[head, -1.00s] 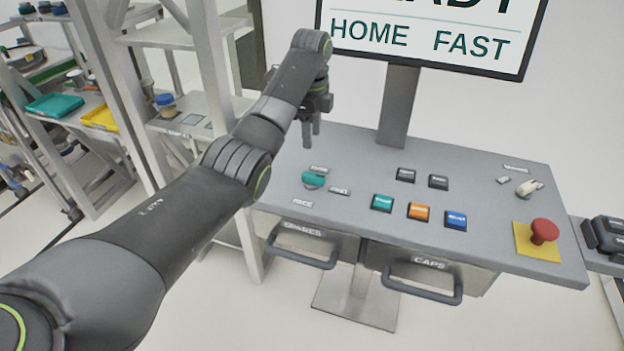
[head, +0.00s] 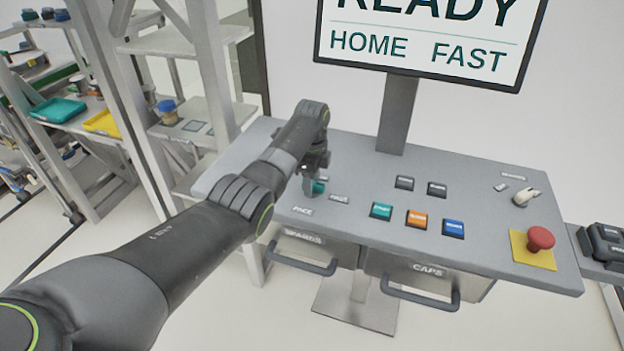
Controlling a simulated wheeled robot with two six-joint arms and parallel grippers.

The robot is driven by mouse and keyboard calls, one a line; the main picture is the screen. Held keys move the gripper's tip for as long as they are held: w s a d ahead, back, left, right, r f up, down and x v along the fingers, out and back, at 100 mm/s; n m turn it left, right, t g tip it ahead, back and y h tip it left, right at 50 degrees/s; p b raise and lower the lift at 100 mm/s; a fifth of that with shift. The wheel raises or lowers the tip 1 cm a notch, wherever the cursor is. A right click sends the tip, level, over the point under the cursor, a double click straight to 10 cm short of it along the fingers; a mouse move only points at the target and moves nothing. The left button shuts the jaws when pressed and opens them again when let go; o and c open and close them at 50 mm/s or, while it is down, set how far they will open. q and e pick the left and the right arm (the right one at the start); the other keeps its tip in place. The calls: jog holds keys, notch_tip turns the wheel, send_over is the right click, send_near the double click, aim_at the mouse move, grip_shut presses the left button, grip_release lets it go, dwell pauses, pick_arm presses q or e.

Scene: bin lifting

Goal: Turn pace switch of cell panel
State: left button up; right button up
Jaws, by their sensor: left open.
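The cell panel (head: 345,232) is a grey sloped console in the middle of the head view. Its pace switch (head: 319,187) is a teal knob at the panel's left, above the PACE label (head: 302,211). My left gripper (head: 312,188) points down at the knob with its fingers beside or around it; I cannot tell whether they touch. It is open, and it partly hides the knob. The screen (head: 420,45) above the panel reads READY, HOME and FAST. My right gripper is not in view.
Green (head: 381,211), orange (head: 417,218) and blue (head: 453,228) buttons sit right of the knob. A red mushroom button (head: 540,239) on a yellow plate and a cream switch (head: 527,195) are farther right. Drawer handles (head: 305,265) stick out below. A metal shelf (head: 205,125) stands at left.

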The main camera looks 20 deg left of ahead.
pick_arm(q)
grip_shut()
jog(key=shift+r, duration=0.1)
jog(key=shift+n+p, duration=0.65)
jog(key=shift+n, duration=0.25)
jog(key=n+p, duration=0.1)
jog(key=n, duration=0.2)
jog(key=shift+r+n+p, duration=0.1)
jog(key=shift+n+p, duration=0.2)
jog(key=n+p, duration=0.1)
jog(key=n, duration=0.5)
jog(key=shift+w+p, duration=0.1)
jog(key=shift+p, duration=0.25)
jog(key=n+p, duration=0.1)
jog(key=n, duration=0.5)
jog(key=shift+n, duration=0.3)
